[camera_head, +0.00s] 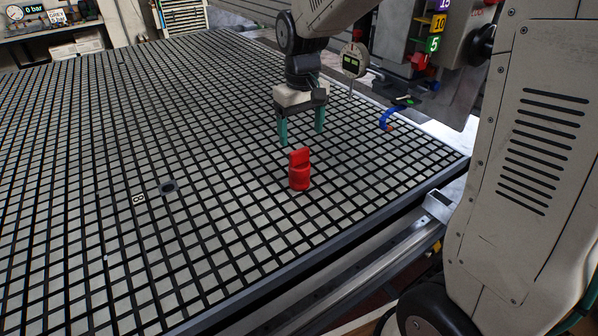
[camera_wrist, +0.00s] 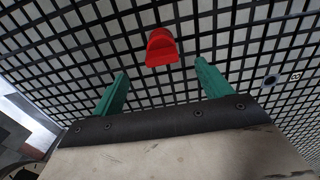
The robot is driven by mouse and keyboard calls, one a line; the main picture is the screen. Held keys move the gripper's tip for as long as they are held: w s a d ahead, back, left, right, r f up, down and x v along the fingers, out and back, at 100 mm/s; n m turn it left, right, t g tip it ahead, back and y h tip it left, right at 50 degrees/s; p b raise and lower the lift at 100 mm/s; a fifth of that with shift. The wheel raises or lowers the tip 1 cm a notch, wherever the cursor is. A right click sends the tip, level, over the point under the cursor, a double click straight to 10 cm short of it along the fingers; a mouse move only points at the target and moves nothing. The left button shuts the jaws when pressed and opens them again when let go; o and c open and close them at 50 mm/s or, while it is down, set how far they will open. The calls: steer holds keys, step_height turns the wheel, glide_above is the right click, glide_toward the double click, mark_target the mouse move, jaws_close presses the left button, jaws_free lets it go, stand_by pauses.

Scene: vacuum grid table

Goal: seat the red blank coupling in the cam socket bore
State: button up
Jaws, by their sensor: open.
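The red blank coupling (camera_head: 299,171) stands upright on the grid table, a round body with a flat tab on top. In the wrist view the coupling (camera_wrist: 161,47) lies ahead of and between my fingertips, apart from both. My gripper (camera_head: 302,137) is open and empty above the table, behind the coupling in the head view; its two green fingers also show in the wrist view (camera_wrist: 160,75). The cam socket (camera_head: 168,187) appears to be the small dark square fitting with a round hole, left of the coupling; it also shows in the wrist view (camera_wrist: 270,81).
The black-and-grey grid table (camera_head: 75,200) is mostly clear. A label marked 8 (camera_head: 138,198) lies beside the dark fitting. A blue curved piece (camera_head: 388,119) is near the right edge. A dial gauge (camera_head: 354,61) stands behind my gripper.

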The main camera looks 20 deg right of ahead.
mark_target(299, 150)
steer(key=f, duration=0.8)
steer(key=shift+w+a+f, duration=0.1)
steer(key=shift+w+a, duration=0.05)
steer(key=shift+w, duration=0.15)
jaws_close()
steer(key=shift+r, duration=0.85)
steer(key=shift+s+r, duration=0.2)
steer(key=shift+r, duration=0.9)
steer(key=s+d+r, duration=0.1)
steer(key=s+d, duration=0.2)
steer(key=s, duration=1.2)
steer(key=shift+s, duration=0.25)
